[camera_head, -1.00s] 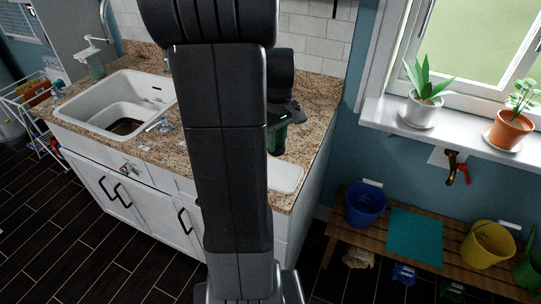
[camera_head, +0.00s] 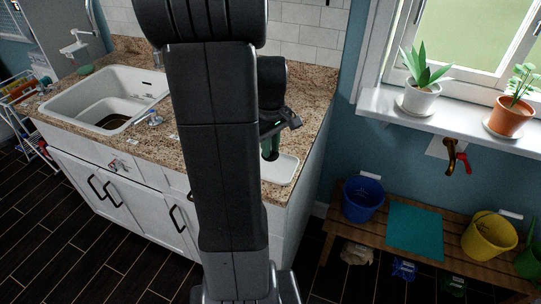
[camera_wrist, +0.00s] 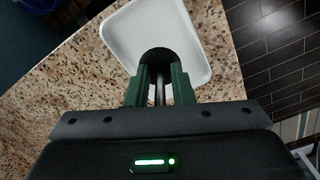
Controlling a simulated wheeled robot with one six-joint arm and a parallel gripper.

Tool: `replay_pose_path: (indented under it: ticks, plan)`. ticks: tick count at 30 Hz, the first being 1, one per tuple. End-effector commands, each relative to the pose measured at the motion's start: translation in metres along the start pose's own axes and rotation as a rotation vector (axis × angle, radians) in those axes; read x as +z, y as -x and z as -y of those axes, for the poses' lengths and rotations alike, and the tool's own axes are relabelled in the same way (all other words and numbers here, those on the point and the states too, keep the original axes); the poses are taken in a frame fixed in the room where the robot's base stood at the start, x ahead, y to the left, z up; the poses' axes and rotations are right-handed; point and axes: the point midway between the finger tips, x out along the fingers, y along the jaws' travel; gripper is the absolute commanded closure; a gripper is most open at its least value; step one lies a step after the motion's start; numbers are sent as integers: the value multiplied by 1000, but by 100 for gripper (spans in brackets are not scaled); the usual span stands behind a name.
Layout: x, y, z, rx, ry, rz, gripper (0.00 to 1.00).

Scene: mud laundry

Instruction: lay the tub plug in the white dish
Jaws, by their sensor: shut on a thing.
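The white dish (camera_wrist: 192,35) is a shallow rounded rectangular tray on the speckled counter. In the head view the white dish (camera_head: 282,170) lies near the counter's right front corner, partly hidden by my arm. My gripper (camera_wrist: 160,72) has green fingers and is shut on the tub plug (camera_wrist: 158,56), a dark, round piece at the fingertips. In the wrist view the plug overlaps the dish's near part; I cannot tell whether it touches the dish.
A white sink (camera_head: 140,90) is set in the counter at left, with a tap handle (camera_head: 150,118) beside it. The counter (camera_wrist: 75,65) around the dish is clear. At right, a wooden bench (camera_head: 370,229) holds a blue bucket (camera_head: 363,198) and a yellow bucket (camera_head: 489,236).

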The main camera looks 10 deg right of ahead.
Motion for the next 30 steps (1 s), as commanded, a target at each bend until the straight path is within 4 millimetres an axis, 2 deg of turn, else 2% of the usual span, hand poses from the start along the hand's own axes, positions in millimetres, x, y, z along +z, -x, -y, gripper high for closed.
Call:
replay_pose_path:
  ticks: [3,7,19,20,23,30]
  plan:
    - [1,-18,1,-3,0,4,100]
    - [0,-33,0,-2,0,2,100]
    - [0,-39,0,0,0,0,100]
    - [0,-38,0,0,0,0,75]
    - [0,-38,0,0,0,0,57]
    - [0,-37,0,0,0,0,57]
